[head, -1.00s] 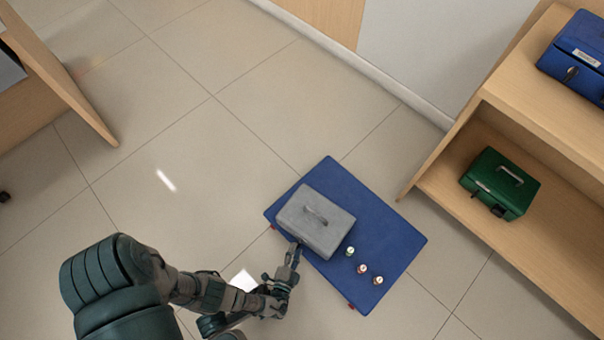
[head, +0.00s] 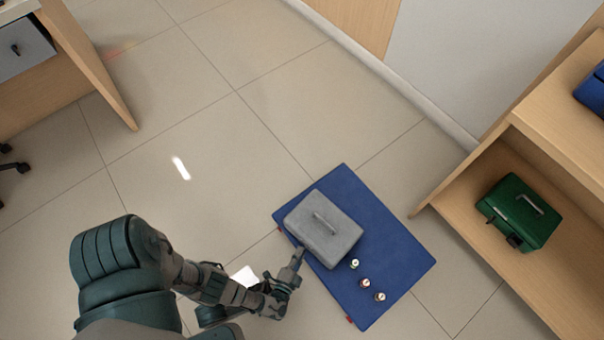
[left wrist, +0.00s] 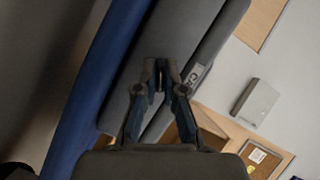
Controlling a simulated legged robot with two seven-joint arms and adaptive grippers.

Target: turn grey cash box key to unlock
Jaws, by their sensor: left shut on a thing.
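The grey cash box (head: 323,229), lid closed with a handle on top, sits on a blue mat (head: 395,250) on the floor. My left gripper (head: 298,254) is at the near-left side of the box, its fingertips at the lock side. In the left wrist view the fingers (left wrist: 161,72) close together against the dark grey box face (left wrist: 185,45), beside a small white label (left wrist: 196,73). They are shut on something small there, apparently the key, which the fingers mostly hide. My right gripper is not in view.
A green cash box (head: 519,212) sits on the wooden shelf (head: 465,210) at right. A desk (head: 85,60) is at upper left. The tiled floor between is clear.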

